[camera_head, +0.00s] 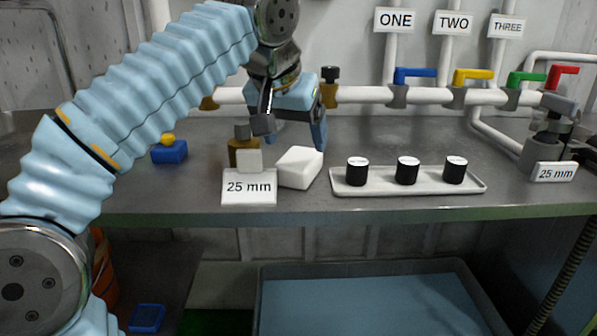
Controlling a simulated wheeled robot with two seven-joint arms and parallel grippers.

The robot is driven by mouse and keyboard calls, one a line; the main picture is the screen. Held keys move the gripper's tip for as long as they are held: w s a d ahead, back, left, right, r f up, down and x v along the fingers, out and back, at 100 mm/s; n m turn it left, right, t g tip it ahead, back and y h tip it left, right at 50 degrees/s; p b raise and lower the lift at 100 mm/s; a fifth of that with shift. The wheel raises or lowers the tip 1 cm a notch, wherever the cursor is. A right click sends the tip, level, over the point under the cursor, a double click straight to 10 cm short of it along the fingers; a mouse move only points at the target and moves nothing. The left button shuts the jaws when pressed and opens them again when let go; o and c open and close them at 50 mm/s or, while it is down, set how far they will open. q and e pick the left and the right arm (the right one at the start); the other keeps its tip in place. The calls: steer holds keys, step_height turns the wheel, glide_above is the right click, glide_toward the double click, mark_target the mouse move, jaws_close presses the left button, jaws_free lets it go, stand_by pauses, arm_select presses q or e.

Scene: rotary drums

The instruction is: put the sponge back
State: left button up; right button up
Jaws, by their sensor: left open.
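A white rounded block (299,167), which looks like the sponge, lies tilted on the grey bench, just left of a pale tray (408,185). My left gripper (291,130) is open, pointing down just above and behind the block, with a gap between its dark left finger and its blue right finger. Nothing shows between the fingers. I cannot tell whether a fingertip touches the block. My right gripper is out of view.
Three black, white-topped knobs stand in the tray. A brass fitting (243,153) stands behind a white "25 mm" sign (249,187). A blue block with a yellow knob (169,151) is farther left. Pipes with coloured handles run behind. A blue-lined bin (370,305) sits below.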

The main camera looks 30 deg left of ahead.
mark_target(298, 157)
arm_select(q)
steer(key=shift+b+x, duration=0.6)
steer(key=shift+x, duration=2.95)
steer(key=shift+a+f, duration=0.15)
steer(key=shift+c, duration=0.2)
steer(key=c, duration=0.8)
steer(key=shift+o, duration=0.2)
